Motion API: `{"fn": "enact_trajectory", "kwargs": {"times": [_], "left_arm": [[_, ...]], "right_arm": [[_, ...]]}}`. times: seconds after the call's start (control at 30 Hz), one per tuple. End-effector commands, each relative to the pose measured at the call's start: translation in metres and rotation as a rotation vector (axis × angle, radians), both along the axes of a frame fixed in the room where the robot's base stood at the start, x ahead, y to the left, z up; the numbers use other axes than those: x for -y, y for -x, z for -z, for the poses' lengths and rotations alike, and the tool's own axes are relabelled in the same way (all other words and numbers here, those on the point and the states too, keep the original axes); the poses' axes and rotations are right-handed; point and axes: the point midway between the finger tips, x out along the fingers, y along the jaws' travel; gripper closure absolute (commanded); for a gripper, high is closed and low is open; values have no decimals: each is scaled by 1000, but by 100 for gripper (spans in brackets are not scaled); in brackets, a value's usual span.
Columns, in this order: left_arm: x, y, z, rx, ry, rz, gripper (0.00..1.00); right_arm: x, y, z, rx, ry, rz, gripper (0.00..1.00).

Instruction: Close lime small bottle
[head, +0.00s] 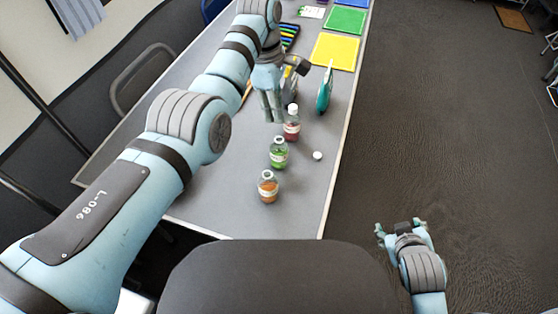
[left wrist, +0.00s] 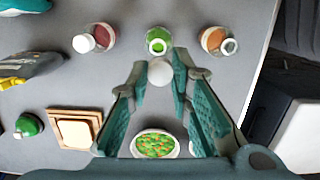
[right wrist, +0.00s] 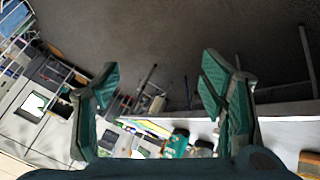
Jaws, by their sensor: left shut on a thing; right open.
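The lime small bottle (head: 278,153) stands upright on the grey table between the red and orange bottles. Its mouth is open in the left wrist view (left wrist: 158,41). My left gripper (head: 273,116) is above the table, beyond the lime bottle in the head view. It is shut on a small white cap (left wrist: 160,72), which shows between its fingertips in the left wrist view, apart from the bottle. Another white cap (head: 318,155) lies on the table to the right of the lime bottle. My right gripper (head: 402,224) is open and empty, out over the floor.
An orange bottle (head: 268,187) stands uncapped nearer me. A red bottle (head: 292,124) with a white cap stands beyond. A teal object (head: 325,90) stands behind it. A plate of food (left wrist: 156,143) and a bread board (left wrist: 75,131) are under my left arm.

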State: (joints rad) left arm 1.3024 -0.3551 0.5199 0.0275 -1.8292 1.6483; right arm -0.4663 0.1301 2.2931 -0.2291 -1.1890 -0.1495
Motion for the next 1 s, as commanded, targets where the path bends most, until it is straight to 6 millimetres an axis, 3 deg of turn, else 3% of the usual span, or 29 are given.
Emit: {"fn": "enact_trajectory", "kwargs": {"times": [0.17,0.27,0.37,0.43,0.47,0.53,0.6,0.67,0.7,0.83,1.0], "left_arm": [[5,0,-3,-1,0,-51,88],[6,0,-4,-1,0,-61,88],[6,0,-4,-1,0,-62,88],[6,0,-4,-1,0,-62,88],[6,0,-4,-1,0,-62,88],[6,0,-4,-1,0,-61,88],[6,0,-4,-2,0,-61,88],[6,0,-4,-2,0,-61,88],[6,0,-4,-2,0,-61,88],[6,0,-4,-2,0,-61,88],[6,0,-4,-2,0,-60,88]], "right_arm": [[25,-76,-64,275,351,-160,35],[23,-124,-118,457,676,-320,35],[-12,-170,-176,640,1121,-567,35],[-60,-193,-199,753,1477,-800,35],[-84,-199,-201,796,1631,-916,35],[-135,-206,-185,883,1953,-1205,35],[-170,-203,-152,956,2189,-1497,35],[-184,-196,-122,1012,2312,-1720,35],[-188,-190,-105,-1023,-2314,1807,35],[-189,-176,-72,-953,-2062,1790,35],[-188,-172,-65,-944,-2010,1788,35]]}}
